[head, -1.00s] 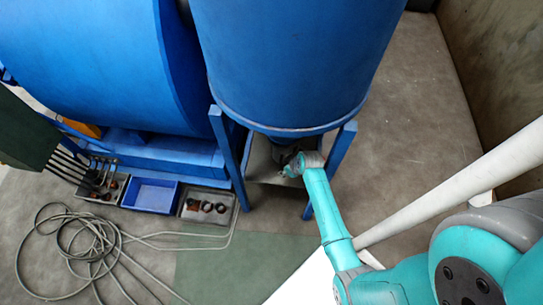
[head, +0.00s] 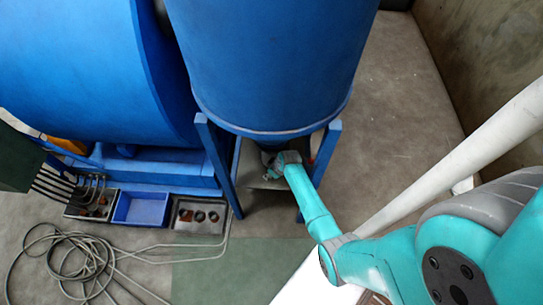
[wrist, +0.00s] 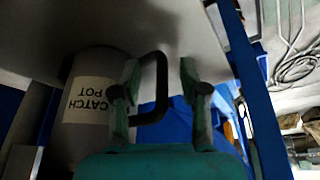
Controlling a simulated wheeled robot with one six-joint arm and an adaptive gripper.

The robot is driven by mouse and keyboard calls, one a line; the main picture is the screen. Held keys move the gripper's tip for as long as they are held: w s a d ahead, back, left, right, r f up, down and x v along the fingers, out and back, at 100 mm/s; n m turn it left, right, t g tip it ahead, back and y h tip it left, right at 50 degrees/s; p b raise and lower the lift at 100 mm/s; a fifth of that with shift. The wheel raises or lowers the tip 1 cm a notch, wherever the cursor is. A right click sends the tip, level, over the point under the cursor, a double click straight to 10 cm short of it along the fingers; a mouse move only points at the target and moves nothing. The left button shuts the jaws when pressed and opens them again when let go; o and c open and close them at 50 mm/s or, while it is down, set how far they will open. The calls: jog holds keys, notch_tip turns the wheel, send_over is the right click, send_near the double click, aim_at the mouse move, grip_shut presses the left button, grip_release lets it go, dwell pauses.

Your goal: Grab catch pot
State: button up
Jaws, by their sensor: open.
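The catch pot (wrist: 92,100) is a grey cylinder at the left of the wrist view, with a white label that reads CATCH POT upside down. Its dark loop handle (wrist: 162,90) sticks out to the right. My gripper (wrist: 160,72) is open, one finger on each side of the handle's outer part; the left finger overlaps the handle in the picture. I cannot tell whether they touch. In the head view my gripper (head: 268,174) is under the blue hopper, inside its leg frame, and the pot cannot be made out clearly there.
The blue hopper (head: 270,65) stands on blue legs (head: 218,165) close around my arm. A pale flat surface (wrist: 110,22) borders the pot in the wrist view. A blue bin (head: 142,208), small trays and a coiled hose (head: 70,260) lie left. Floor is clear at right (head: 400,110).

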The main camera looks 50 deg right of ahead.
jog(key=shift+w+f, duration=0.1)
jog(key=shift+f, duration=0.05)
grip_shut()
dwell(0.4)
